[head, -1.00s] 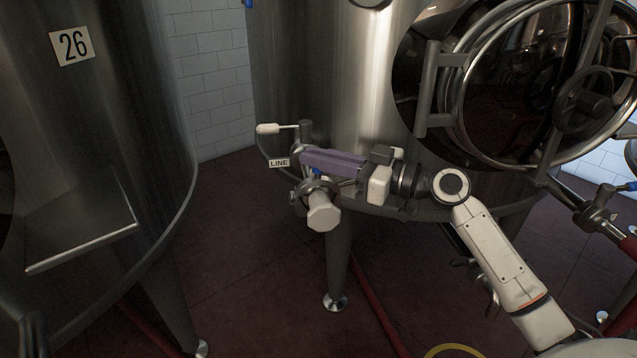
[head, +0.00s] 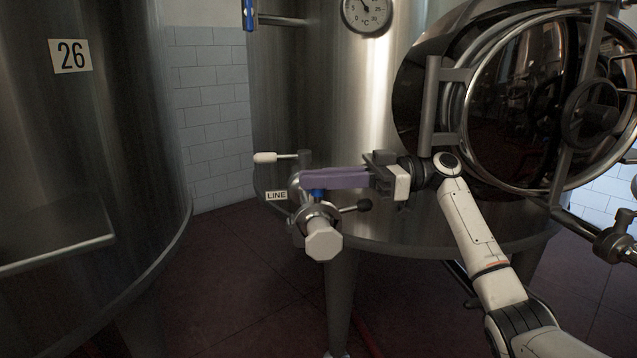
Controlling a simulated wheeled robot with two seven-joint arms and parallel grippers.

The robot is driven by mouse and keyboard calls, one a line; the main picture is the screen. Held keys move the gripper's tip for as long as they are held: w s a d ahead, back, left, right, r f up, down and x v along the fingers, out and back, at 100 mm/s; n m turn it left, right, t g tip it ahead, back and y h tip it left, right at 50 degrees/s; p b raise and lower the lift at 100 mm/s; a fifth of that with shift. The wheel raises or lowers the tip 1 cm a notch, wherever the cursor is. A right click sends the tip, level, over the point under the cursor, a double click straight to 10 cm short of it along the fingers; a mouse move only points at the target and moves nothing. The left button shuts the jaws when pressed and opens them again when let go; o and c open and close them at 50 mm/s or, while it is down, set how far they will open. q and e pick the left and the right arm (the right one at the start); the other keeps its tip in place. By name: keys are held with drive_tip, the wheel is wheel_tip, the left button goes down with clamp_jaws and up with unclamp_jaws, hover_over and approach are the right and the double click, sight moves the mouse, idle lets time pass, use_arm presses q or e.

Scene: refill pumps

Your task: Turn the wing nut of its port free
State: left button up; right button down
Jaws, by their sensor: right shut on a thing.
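My right gripper (head: 306,181), with long purple fingers, reaches in from the right across the port at the tank's lower side. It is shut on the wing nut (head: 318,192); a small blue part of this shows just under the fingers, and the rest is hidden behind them. Below it, the port (head: 323,240) has a pale, many-sided end facing me, with a metal clamp ring (head: 312,214) behind it. My left gripper is not in view.
A white-tipped handle (head: 265,158) and a LINE label (head: 276,196) are left of the fingers. A black-knobbed lever (head: 364,205) sticks out right of the port. The round manway door (head: 590,110) is at right; tank 26 (head: 90,130) stands at left.

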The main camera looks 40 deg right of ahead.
drive_tip(key=shift+g, duration=0.3)
drive_tip(key=c, duration=1.8)
unclamp_jaws()
drive_tip(key=shift+c, duration=0.2)
drive_tip(key=shift+d, duration=0.1)
